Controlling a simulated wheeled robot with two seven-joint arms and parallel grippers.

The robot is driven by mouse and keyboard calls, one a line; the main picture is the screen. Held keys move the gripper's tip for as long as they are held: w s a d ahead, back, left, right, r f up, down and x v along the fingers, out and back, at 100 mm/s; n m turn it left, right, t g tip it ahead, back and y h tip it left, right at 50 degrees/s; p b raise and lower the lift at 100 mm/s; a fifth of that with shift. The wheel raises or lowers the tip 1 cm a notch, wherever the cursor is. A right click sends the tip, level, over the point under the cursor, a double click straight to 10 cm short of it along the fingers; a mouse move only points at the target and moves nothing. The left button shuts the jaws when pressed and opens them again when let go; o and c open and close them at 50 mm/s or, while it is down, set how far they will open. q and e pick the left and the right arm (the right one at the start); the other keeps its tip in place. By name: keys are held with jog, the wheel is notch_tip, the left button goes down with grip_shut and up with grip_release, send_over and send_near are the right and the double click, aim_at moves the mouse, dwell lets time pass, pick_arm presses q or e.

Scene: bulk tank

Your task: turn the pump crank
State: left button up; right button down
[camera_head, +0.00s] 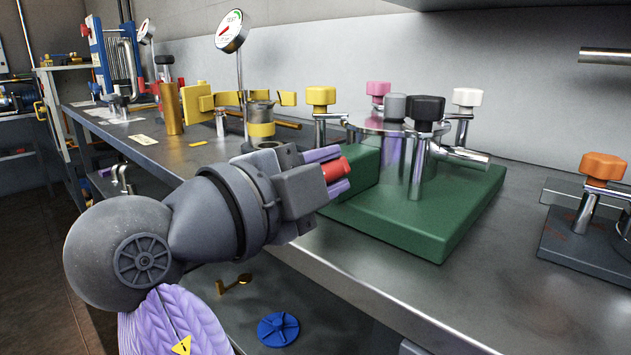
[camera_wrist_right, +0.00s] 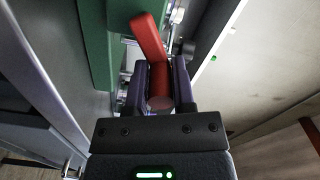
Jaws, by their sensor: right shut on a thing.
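The pump's green base (camera_head: 430,215) sits on the metal bench, with silver pipes and white, black, yellow and pink knobs on top. The red crank (camera_head: 337,169) is at the base's near left side. My right gripper (camera_head: 334,171) is shut on the crank's red grip. In the right wrist view, the red crank arm (camera_wrist_right: 147,38) runs up and left from the grip, beside the green base (camera_wrist_right: 92,40). The purple fingers of my right gripper (camera_wrist_right: 160,84) stand on either side of the grip. The crank's shaft joint is hidden. My left gripper is not in view.
An orange-knobbed valve (camera_head: 602,168) on a dark plate stands at the right. A brass cylinder (camera_head: 171,108), yellow fittings and a dial gauge (camera_head: 231,30) stand further back. A blue handwheel (camera_head: 278,329) lies below the bench top. Bare bench (camera_head: 440,290) shows in front of the pump.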

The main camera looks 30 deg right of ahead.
jog(key=shift+f+m+b, duration=0.45)
jog(key=shift+m+b, duration=0.15)
jog(key=shift+m, duration=0.4)
jog(key=m+b, duration=0.2)
jog(key=shift+s+d+f+m, duration=0.1)
jog(key=shift+s+f+m, duration=0.05)
jog(key=shift+f+m, duration=0.2)
jog(key=m+b, duration=0.1)
jog(key=m, duration=0.1)
jog(key=f+m+b, duration=0.1)
jog(key=shift+m, duration=0.35)
pick_arm(q)
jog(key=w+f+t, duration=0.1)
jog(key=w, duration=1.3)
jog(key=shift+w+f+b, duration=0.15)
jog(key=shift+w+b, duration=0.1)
jog(key=shift+b, duration=0.1)
pick_arm(e)
jog(key=shift+f+m, duration=0.1)
jog(key=shift+m, duration=0.3)
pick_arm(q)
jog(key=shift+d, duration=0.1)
pick_arm(e)
jog(key=shift+c, duration=2.4)
grip_release()
